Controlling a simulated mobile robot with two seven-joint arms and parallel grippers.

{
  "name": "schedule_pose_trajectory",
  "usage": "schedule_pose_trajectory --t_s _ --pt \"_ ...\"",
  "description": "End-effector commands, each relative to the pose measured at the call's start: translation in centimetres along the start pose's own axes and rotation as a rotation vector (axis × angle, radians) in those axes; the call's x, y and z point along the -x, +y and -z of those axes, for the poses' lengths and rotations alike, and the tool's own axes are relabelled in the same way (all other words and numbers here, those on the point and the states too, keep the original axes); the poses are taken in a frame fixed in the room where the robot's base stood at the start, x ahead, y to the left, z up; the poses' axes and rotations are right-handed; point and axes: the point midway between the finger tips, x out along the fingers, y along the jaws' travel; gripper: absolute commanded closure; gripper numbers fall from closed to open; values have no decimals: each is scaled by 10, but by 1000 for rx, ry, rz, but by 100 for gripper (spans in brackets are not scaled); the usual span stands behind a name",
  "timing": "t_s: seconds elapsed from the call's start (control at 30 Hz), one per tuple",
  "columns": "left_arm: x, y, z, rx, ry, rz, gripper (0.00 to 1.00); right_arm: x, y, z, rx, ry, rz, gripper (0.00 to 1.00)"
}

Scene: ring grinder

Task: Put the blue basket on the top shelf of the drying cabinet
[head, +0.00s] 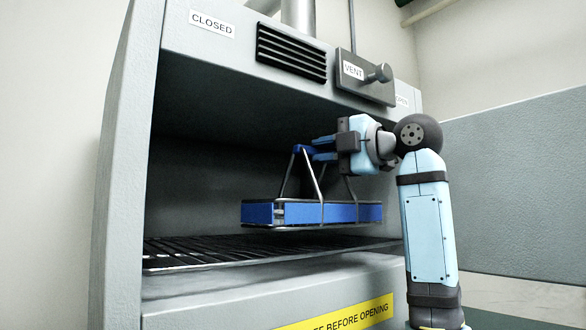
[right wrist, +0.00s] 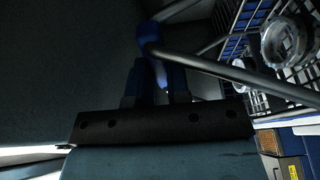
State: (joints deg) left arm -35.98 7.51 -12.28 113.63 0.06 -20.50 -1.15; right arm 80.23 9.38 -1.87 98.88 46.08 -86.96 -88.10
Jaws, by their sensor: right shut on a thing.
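The blue basket (head: 312,213) is a long wire basket with blue side bands and a raised handle (head: 318,183). It hangs roughly level inside the open drying cabinet (head: 118,170), over a black wire shelf (head: 220,252). A small gap seems to show under it. My right gripper (head: 306,150) is shut on the top of the handle. The right wrist view shows its blue fingers (right wrist: 157,82) at the handle's blue grip, with the basket's mesh (right wrist: 240,35) and glass items (right wrist: 285,40) inside. My left gripper is not in view.
The cabinet's upper front carries a vent box with a knob (head: 378,73) and a black grille (head: 291,52), above my right arm. A front panel with a yellow label (head: 340,314) lies below the opening. The shelf left of the basket is bare.

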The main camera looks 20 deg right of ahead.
Motion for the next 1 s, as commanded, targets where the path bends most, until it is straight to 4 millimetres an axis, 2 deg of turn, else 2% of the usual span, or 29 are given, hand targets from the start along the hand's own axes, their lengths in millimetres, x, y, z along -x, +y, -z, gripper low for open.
schedule_pose_trajectory --t_s 0.1,0.2,0.33,0.53,0.73,1.0 --pt "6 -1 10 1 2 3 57 -30 5 2 -2 4 -1 100" --pt "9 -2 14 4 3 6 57 -48 4 1 -1 3 -2 100" --pt "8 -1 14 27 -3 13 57 -63 3 1 0 1 -3 100" --pt "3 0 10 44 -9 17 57 -69 -5 1 2 1 -3 100" --pt "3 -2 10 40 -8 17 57 -69 -31 1 0 2 -1 100" --pt "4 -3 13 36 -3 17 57 -68 -34 0 2 -1 -3 100"
